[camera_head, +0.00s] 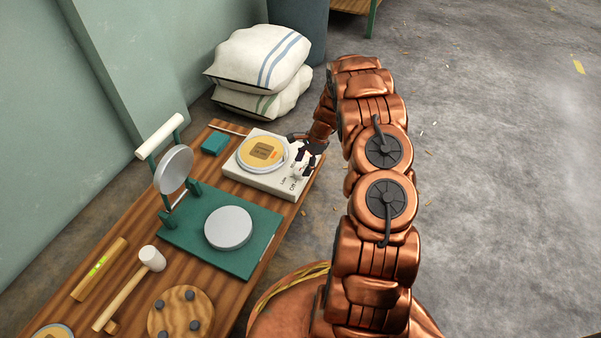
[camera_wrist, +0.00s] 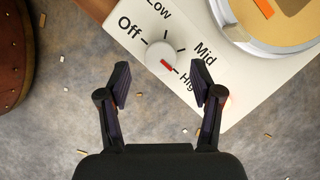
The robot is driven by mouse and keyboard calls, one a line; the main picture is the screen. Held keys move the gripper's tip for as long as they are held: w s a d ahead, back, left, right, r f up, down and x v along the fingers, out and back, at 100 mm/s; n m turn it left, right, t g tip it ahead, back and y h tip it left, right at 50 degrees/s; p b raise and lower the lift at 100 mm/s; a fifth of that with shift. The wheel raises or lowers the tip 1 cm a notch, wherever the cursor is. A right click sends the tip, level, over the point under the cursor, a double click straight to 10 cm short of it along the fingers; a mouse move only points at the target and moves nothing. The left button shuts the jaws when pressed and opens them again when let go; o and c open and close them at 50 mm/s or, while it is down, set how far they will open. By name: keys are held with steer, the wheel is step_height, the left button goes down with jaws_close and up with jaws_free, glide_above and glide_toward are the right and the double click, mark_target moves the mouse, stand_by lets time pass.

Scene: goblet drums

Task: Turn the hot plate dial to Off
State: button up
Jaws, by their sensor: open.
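The white hot plate (camera_head: 247,180) stands near the far end of the wooden bench in the head view, and its corner panel (camera_wrist: 128,30) shows in the wrist view. Its light grey dial (camera_wrist: 160,53) has a red mark that points down and right, toward the High label. Off is printed to the left of the dial, Low above and Mid to the right. My gripper (camera_wrist: 160,84) is open and empty, its fingers either side of the dial in the picture, apart from it. In the head view my gripper (camera_head: 307,150) hangs over the hot plate's right side.
A round pan with yellowish contents (camera_head: 246,150) sits on the hot plate. A green press (camera_head: 262,228) with a round metal plate stands nearer on the bench. A mallet (camera_head: 150,259) and a wooden disc (camera_head: 167,318) lie closer. Open floor lies right of the bench.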

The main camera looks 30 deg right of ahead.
mark_target(300, 171)
steer(key=shift+b+x, duration=0.45)
steer(key=shift+x, duration=1.15)
steer(key=c, duration=1.1)
